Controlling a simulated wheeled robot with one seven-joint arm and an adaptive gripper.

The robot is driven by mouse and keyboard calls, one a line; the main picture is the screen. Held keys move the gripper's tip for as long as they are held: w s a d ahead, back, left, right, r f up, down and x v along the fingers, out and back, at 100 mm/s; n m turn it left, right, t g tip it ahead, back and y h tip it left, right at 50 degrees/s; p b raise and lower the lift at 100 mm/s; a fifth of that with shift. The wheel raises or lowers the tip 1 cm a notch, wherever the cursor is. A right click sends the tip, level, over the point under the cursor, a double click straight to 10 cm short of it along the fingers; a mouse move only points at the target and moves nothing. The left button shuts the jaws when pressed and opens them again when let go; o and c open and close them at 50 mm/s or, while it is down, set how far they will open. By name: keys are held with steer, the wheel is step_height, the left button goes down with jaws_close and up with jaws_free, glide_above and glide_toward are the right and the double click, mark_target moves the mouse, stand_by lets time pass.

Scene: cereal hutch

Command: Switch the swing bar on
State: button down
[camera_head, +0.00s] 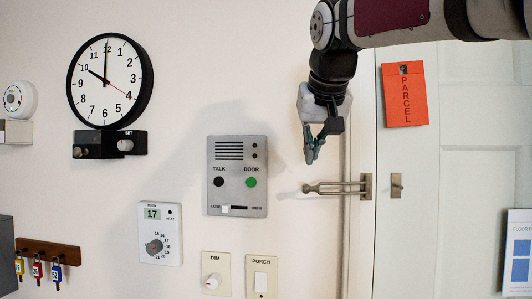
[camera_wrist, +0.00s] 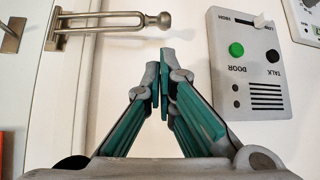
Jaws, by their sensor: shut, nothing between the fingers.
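The swing bar (camera_head: 335,187) is a metal U-shaped loop with a knobbed end, hinged on a plate at the door frame. It points left, away from the door, over the wall. A small metal catch plate (camera_head: 397,186) sits on the door to the right of the hinge. My gripper (camera_head: 312,156) points down, shut and empty, just above the bar's knobbed left end and apart from it. In the wrist view my gripper (camera_wrist: 162,68) shows its fingertips together below the bar's knob (camera_wrist: 164,20). The catch plate (camera_wrist: 12,34) is at that view's left edge.
An intercom panel (camera_head: 238,150) with TALK and DOOR buttons is on the wall left of my gripper. A dimmer (camera_head: 214,281) and a porch switch (camera_head: 261,281) are below. An orange parcel tag (camera_head: 404,108) hangs on the white door (camera_head: 455,190). Wall around the bar's knob is clear.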

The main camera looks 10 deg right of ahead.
mark_target(307, 174)
steer(key=p+x, duration=0.1)
steer(key=x, duration=0.7)
steer(key=shift+s, duration=0.1)
